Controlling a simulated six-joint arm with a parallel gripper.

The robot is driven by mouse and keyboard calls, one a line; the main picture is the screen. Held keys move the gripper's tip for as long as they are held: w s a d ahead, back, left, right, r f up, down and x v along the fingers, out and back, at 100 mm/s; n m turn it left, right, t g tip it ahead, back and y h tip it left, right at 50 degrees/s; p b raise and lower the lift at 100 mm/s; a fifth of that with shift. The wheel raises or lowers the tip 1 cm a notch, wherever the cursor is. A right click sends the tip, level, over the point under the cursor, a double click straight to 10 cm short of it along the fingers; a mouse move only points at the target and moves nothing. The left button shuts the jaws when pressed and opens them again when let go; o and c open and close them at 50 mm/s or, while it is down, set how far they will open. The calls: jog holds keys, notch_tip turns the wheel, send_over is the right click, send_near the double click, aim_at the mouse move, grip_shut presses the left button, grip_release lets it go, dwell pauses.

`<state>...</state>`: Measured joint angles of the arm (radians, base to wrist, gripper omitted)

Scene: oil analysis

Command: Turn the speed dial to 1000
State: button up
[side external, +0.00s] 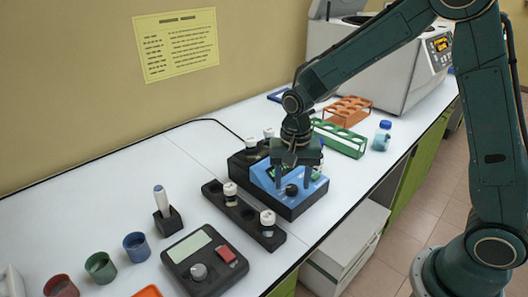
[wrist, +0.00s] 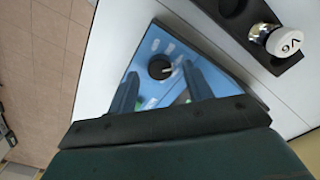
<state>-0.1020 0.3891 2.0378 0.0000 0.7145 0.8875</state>
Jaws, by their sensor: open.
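A blue-topped black device (side external: 262,178) stands on the white table under my gripper. Its round black dial (side external: 291,190) is near the front edge. In the wrist view the dial (wrist: 160,67) sits on the blue panel, with a short white mark pointing right. Small pale labels around it are too blurred to read. My gripper (side external: 294,181) points down over the device, its fingers apart. In the wrist view the fingertips (wrist: 161,70) appear on either side of the dial; I cannot tell whether they touch it. A green display on the panel is partly hidden.
A black rack (side external: 245,212) with white-capped vials stands beside the device. A black box (side external: 204,258) with a screen, grey knob and red button is in front. Green (side external: 340,138) and orange (side external: 347,110) racks and a white machine (side external: 375,70) are behind.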

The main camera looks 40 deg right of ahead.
aim_at(292, 187)
notch_tip(292, 187, up, 12)
jog(key=shift+r, duration=0.25)
dwell(0.3)
jog(key=shift+s, duration=0.1)
jog(key=s+d+r+n+t, duration=0.2)
jog(key=s+n, duration=0.2)
jog(key=s, duration=0.6)
jog(key=s+d+r+n+t, duration=0.2)
jog(key=s+n, duration=0.3)
jog(key=s, duration=0.6)
jog(key=shift+r+t, duration=0.4)
jog(key=shift+t, duration=0.4)
